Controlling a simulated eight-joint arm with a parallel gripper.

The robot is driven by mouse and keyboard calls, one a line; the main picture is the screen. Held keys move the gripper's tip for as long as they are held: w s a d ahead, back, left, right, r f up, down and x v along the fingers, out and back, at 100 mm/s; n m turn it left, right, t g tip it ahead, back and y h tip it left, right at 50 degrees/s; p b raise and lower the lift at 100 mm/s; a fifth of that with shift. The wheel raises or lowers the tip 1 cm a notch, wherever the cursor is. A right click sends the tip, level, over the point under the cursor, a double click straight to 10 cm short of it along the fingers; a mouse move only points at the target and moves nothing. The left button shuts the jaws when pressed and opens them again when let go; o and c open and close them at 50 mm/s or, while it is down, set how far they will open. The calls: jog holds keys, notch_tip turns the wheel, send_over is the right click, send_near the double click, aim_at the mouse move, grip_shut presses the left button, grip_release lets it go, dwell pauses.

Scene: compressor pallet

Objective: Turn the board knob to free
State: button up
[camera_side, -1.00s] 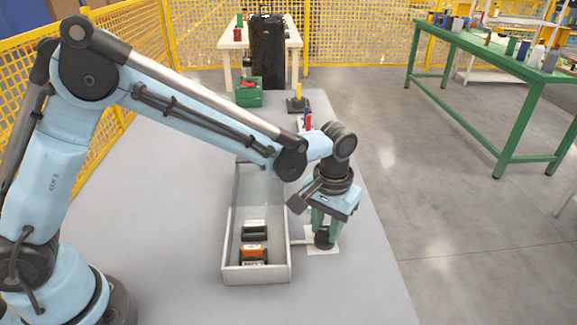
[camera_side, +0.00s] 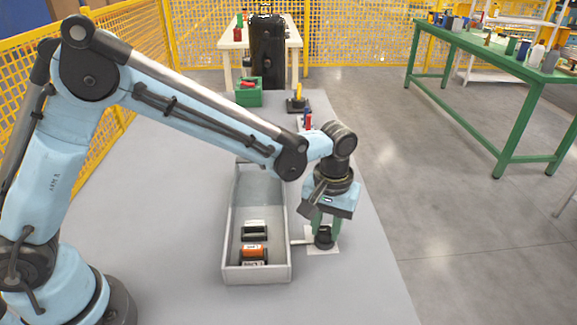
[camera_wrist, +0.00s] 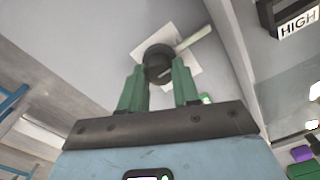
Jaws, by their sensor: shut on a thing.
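The board knob is a round black knob (camera_side: 323,239) on a white board (camera_side: 325,250) to the right of the grey tray. A pale bar runs from the knob left toward the tray. My gripper (camera_side: 325,229) points down over the knob, with its green fingers shut on it. In the wrist view the knob (camera_wrist: 158,60) shows between the fingertips of my gripper (camera_wrist: 159,72), with the white board (camera_wrist: 148,42) behind it and the pale bar (camera_wrist: 196,39) beside it. I see no marking that tells the knob's setting.
The grey tray (camera_side: 229,225) holds a black block (camera_side: 254,236) and an orange-topped block (camera_side: 253,250). A label reading HIGH (camera_wrist: 298,22) shows in the wrist view. Behind stand a yellow upright piece (camera_side: 299,91) on a black base and a green box (camera_side: 249,97).

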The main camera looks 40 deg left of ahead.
aim_at(326, 229)
jog(key=o, duration=1.1)
jog(key=shift+c, duration=0.2)
jog(key=shift+r, duration=0.15)
notch_tip(326, 229, up, 12)
